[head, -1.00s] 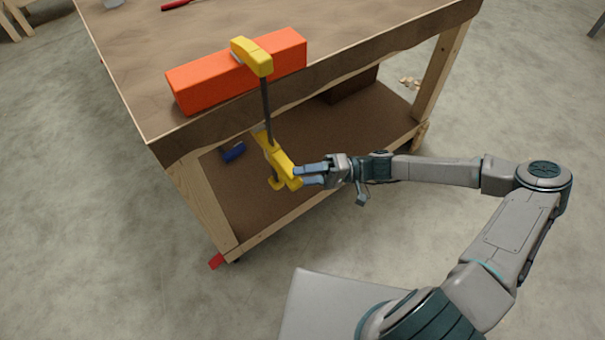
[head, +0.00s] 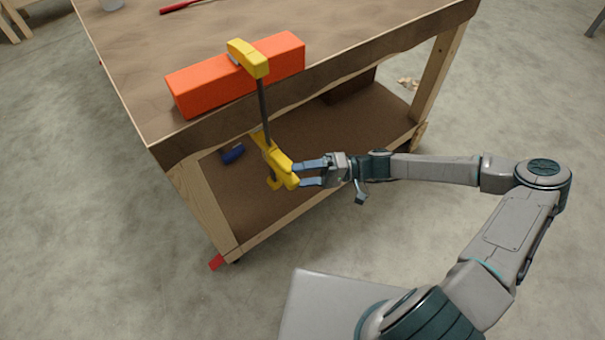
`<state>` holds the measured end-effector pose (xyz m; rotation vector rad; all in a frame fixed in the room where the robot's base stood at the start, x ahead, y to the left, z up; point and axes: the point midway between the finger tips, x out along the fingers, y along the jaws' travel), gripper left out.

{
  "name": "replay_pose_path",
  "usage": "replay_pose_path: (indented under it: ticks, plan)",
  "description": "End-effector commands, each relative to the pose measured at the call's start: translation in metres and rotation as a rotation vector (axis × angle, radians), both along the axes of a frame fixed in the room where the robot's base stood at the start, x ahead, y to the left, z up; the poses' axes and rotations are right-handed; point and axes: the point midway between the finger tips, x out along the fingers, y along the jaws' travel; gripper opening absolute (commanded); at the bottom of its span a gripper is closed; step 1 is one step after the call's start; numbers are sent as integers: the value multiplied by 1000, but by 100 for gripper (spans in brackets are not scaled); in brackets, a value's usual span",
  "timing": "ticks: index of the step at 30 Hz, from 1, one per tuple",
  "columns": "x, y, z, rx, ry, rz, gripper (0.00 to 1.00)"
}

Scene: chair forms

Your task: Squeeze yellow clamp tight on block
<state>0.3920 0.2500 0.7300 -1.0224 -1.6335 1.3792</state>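The yellow clamp (head: 249,58) hangs at the front edge of the workbench. Its upper jaw rests over the top of the orange block (head: 212,86), and its dark bar runs down past the table edge. The clamp's yellow lower body and handle (head: 276,160) sit below the tabletop level. The block lies on the bench along the front edge. My gripper (head: 295,176) is at the right end of the handle, with its two fingers spread apart. The fingertips are very close to the handle end; I cannot tell whether they touch it. The lower jaw's contact under the tabletop is not clear.
The wooden workbench (head: 360,45) has a lower shelf (head: 340,145) with a small blue object (head: 233,154) and a dark box (head: 352,84) on it. A red tool (head: 182,6) lies at the back of the top.

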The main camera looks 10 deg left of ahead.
Motion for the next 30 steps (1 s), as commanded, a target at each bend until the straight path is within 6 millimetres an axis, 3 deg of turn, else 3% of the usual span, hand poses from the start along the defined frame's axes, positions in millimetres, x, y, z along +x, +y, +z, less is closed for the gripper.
replay_pose_path:
  ticks: [27, 30]
  plan:
    - [5, 22, -1, 1, 0, 0, 70]
    - [5, 22, -1, 1, 0, 0, 44]
